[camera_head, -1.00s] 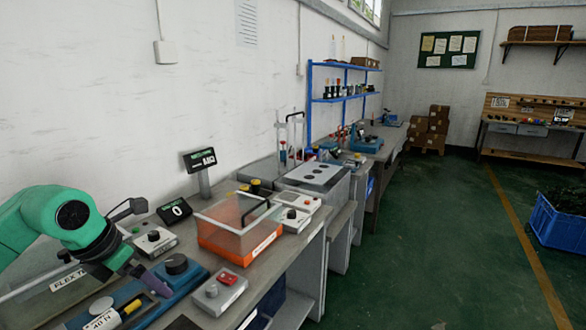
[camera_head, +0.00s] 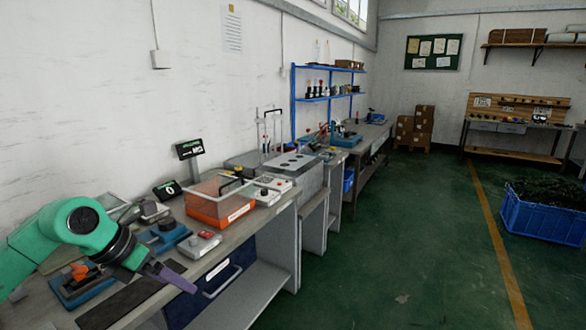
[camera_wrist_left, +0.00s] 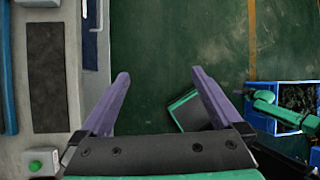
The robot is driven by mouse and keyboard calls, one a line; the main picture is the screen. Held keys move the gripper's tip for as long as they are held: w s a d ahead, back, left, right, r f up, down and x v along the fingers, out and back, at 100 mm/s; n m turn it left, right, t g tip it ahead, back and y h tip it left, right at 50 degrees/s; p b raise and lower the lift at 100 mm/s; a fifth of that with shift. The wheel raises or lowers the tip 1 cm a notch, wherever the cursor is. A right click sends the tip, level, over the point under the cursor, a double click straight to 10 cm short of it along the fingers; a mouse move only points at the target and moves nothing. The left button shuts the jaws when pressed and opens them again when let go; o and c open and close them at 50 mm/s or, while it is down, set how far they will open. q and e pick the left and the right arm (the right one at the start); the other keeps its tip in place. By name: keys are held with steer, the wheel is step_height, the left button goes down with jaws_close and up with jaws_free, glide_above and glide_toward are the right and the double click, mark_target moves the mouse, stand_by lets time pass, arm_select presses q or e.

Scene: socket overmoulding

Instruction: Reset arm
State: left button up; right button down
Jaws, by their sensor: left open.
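My left arm comes in from the left in the head view, a green link with a black wrist. Its left gripper (camera_head: 176,274) has purple fingers and is over the front edge of the workbench (camera_head: 262,216). In the left wrist view the two purple fingers of this gripper (camera_wrist_left: 159,98) are spread wide apart. Nothing is between them, and the green floor (camera_wrist_left: 160,45) shows below.
An orange box with a clear lid (camera_head: 209,209) stands on the bench. A grey box with a red part (camera_head: 200,242) sits near its front edge. A blue crate (camera_head: 540,220) stands on the floor at right. The floor between is clear.

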arm_select(q)
steer(key=w+d+f+n+t+h, duration=0.4)
steer(key=w+d+f+n+h, duration=0.35)
steer(key=w+n, duration=0.2)
steer(key=s+a+f+n+t+y, duration=0.15)
steer(key=a+f+n+y, duration=0.3)
steer(key=f+n, duration=0.6)
steer(key=a+f+n+t+y, duration=0.3)
steer(key=a+f+n, duration=0.3)
steer(key=f, duration=0.9)
steer(key=s+a+f+n+g+y, duration=0.1)
steer(key=s+f+n+g+y, duration=0.2)
steer(key=s+f, duration=0.8)
steer(key=s+a+f+n+g+y, duration=0.1)
steer(key=s+a+f+n+g, duration=0.3)
steer(key=s+f, duration=0.65)
steer(key=s+d+f+n+g, duration=0.1)
steer(key=s+d+f, duration=0.1)
steer(key=s, duration=0.6)
steer(key=s+d+f+n+g, duration=0.2)
steer(key=s+f, duration=0.1)
steer(key=s, duration=0.5)
steer(key=s+d+f+n+g, duration=0.1)
steer(key=s+d+f+n, duration=0.1)
steer(key=s, duration=0.6)
steer(key=shift+f+g, duration=0.35)
